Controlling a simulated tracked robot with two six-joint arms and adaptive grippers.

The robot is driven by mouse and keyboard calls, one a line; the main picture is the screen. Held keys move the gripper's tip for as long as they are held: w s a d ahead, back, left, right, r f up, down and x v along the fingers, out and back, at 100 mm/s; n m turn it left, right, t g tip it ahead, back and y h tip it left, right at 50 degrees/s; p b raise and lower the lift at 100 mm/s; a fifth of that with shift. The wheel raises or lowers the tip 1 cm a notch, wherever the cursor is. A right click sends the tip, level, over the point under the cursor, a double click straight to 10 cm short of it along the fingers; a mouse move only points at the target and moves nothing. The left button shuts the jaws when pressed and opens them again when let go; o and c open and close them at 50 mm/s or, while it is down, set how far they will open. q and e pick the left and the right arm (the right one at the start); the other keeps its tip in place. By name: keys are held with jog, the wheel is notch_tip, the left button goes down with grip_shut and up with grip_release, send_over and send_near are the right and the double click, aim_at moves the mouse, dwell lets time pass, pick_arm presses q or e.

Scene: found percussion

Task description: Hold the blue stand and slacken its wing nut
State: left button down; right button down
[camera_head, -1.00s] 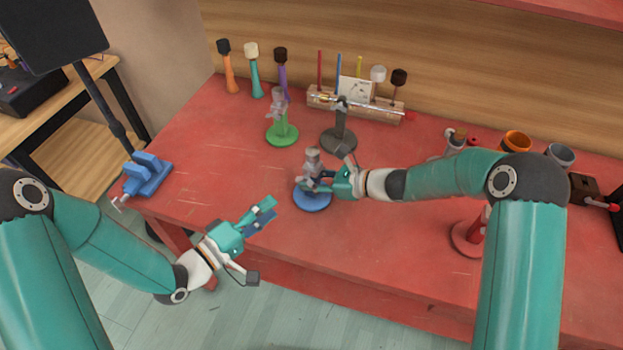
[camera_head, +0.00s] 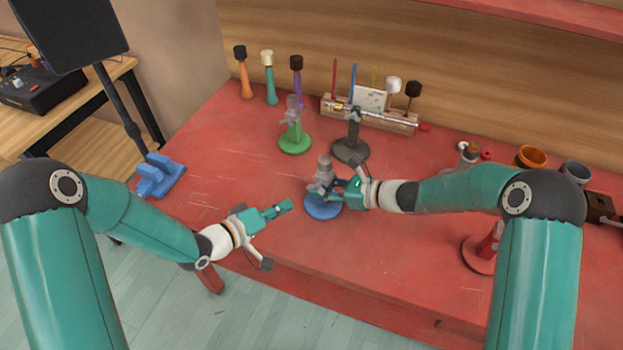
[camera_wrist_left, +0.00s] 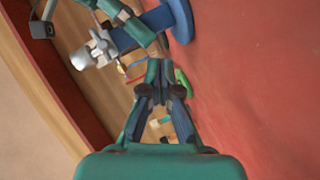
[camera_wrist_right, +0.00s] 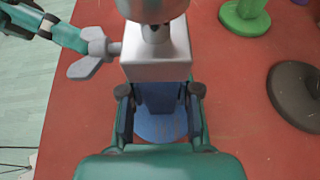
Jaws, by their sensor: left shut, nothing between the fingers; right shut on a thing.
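The blue stand (camera_head: 322,208) stands upright on the red table, with a grey clamp head (camera_wrist_right: 155,60) on top. Its grey wing nut (camera_wrist_right: 92,54) sticks out from the clamp's left side in the right wrist view. My right gripper (camera_head: 343,190) is shut on the blue stand's post (camera_wrist_right: 160,97), just below the clamp. My left gripper (camera_head: 288,206) is shut and empty, left of the stand over the table's front part. In the right wrist view its tip (camera_wrist_right: 80,42) appears close to the wing nut; I cannot tell whether they touch.
A green stand (camera_head: 295,145) and a dark grey stand (camera_head: 350,150) stand behind. A red stand (camera_head: 481,258) is at the right. A wooden rack (camera_head: 368,116), several upright mallets and an orange cup (camera_head: 531,156) line the back. A blue vise (camera_head: 160,177) sits at the left edge.

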pick_arm(q)
jog(key=w+m+y, duration=0.1)
jog(key=w, duration=0.2)
jog(key=w+f+m+g+y, duration=0.1)
jog(key=w+y, duration=0.1)
jog(key=w, duration=0.1)
jog(key=w+a+f+m+g+y, duration=0.1)
jog(key=w, duration=0.3)
jog(key=shift+w+a+m+y, duration=0.1)
jog(key=shift+m+y, duration=0.2)
jog(key=w+r+y, duration=0.1)
jog(key=w+r+m+y, duration=0.1)
jog(key=w, duration=0.1)
jog(key=shift+w+a+g, duration=0.1)
jog(key=shift+a+g, duration=0.05)
jog(key=shift+g, duration=0.25)
notch_tip(320, 180, up, 3)
jog(key=w+g+y, duration=0.1)
jog(key=w+y, duration=0.1)
notch_tip(320, 180, up, 18)
jog(key=m+g+y, duration=0.2)
jog(key=m+g, duration=0.3)
jog(key=g, duration=0.2)
send_over(311, 187)
notch_tip(311, 187, down, 14)
jog(key=shift+r, duration=0.15)
